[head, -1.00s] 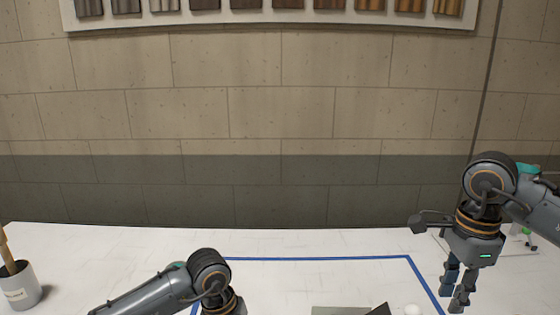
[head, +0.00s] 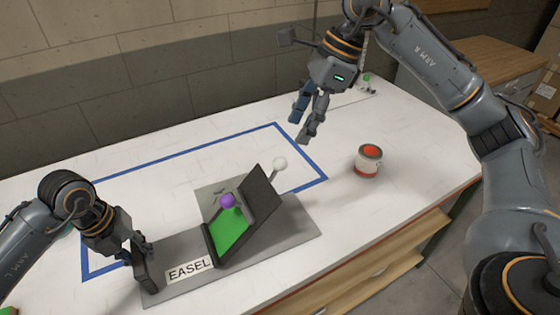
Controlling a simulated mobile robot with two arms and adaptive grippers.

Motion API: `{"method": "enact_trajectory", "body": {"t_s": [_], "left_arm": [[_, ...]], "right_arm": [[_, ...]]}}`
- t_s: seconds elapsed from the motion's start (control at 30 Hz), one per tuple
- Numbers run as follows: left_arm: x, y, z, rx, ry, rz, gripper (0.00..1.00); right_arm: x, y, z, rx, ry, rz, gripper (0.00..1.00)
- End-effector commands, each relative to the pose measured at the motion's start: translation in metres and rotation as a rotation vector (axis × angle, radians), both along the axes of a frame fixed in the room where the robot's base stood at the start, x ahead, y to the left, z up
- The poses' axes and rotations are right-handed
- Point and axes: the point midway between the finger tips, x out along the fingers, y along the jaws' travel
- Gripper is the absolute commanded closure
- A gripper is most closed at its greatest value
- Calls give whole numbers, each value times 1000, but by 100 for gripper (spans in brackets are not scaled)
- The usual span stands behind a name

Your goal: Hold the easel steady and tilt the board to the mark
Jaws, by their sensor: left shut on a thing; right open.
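The easel has a grey base plate (head: 285,238) with an "EASEL" label (head: 188,269), lying on the white table. Its dark board (head: 262,196) stands tilted, with a white ball knob (head: 280,163) on a short stalk beyond its upper edge. A green panel (head: 232,236) lies beside the board, with a purple ball (head: 227,201) at its far end. I cannot make out which part is the mark. My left gripper (head: 138,249) is shut on the dark upright handle (head: 150,273) at the plate's left end. My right gripper (head: 304,120) is open and empty, above and beyond the white knob.
A blue tape outline (head: 210,150) on the white table (head: 400,135) runs around the easel's back and sides. A can with a red top (head: 369,160) stands right of the easel. Small bottles (head: 368,82) stand at the far right corner. The table's front right is clear.

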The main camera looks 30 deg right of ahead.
Motion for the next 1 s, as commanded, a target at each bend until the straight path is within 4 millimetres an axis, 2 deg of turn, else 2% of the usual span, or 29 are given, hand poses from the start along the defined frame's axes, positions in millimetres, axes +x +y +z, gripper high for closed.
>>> {"method": "enact_trajectory", "body": {"t_s": [0.3, 0.5, 0.7, 0.97, 1.0], "left_arm": [[0, -1, 1, -3, -2, -1, 100], [0, -1, 2, -3, -2, -1, 100], [0, -1, 2, -3, -2, -1, 100], [1, -1, 1, -3, -2, -1, 100], [1, -1, 1, -3, -2, -1, 100]], "right_arm": [[7, 23, -59, -3, 5, 4, 48], [11, 34, -87, -2, 4, 3, 48], [13, 38, -99, -3, 1, 3, 48], [13, 39, -99, -3, 1, 3, 48], [13, 39, -99, -3, 1, 3, 54]]}}
